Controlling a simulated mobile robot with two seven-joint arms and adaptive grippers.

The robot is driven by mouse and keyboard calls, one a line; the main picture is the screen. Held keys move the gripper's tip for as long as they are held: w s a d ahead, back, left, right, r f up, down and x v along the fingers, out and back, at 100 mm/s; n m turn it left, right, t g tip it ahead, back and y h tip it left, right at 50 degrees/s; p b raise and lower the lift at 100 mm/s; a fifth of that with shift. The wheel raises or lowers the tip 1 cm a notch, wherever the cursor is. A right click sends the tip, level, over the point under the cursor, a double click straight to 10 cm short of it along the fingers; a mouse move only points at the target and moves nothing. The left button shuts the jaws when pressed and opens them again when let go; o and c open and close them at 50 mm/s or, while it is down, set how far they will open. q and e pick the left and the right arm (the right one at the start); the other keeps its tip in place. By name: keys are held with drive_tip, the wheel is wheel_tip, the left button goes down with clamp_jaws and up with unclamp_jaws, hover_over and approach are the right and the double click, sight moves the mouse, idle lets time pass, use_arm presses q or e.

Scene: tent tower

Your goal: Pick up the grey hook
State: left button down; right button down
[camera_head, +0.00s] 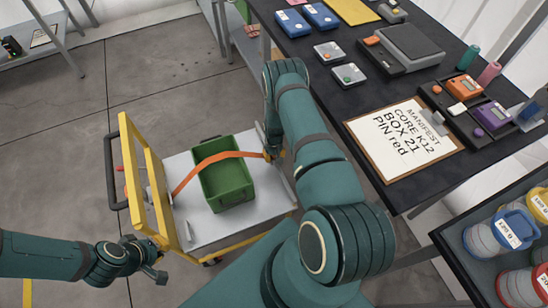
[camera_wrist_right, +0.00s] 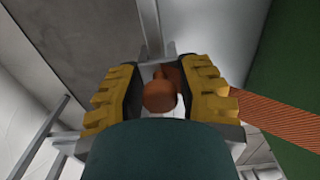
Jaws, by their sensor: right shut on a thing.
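My right gripper (camera_head: 273,154) is at the right edge of the cart, beside the green crate, where an orange strap (camera_head: 213,160) ends. In the wrist view its yellow-padded fingers (camera_wrist_right: 157,88) are shut around an orange-brown rounded piece (camera_wrist_right: 159,94). Grey parts show behind that piece; I take it for the grey hook's end, but the hook's shape is mostly hidden. The strap (camera_wrist_right: 275,118) runs off to the right there. My left gripper (camera_head: 157,271) is at the lower left, apart from the cart; its fingers are too small to judge.
The strap arches over the green crate (camera_head: 226,182) on the grey cart top (camera_head: 202,232). The cart has a yellow frame (camera_head: 147,180) at left. A dark table (camera_head: 330,75) with a clipboard (camera_head: 402,138) stands at right. A tray of labelled containers (camera_head: 508,228) is at lower right.

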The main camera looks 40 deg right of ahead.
wheel_tip(320, 180, up, 10)
drive_tip(key=p, duration=0.2)
drive_tip(key=shift+r+p, duration=0.1)
drive_tip(key=shift+p, duration=0.3)
drive_tip(key=shift+r+p, duration=1.35)
drive_tip(key=shift+r, duration=1.05)
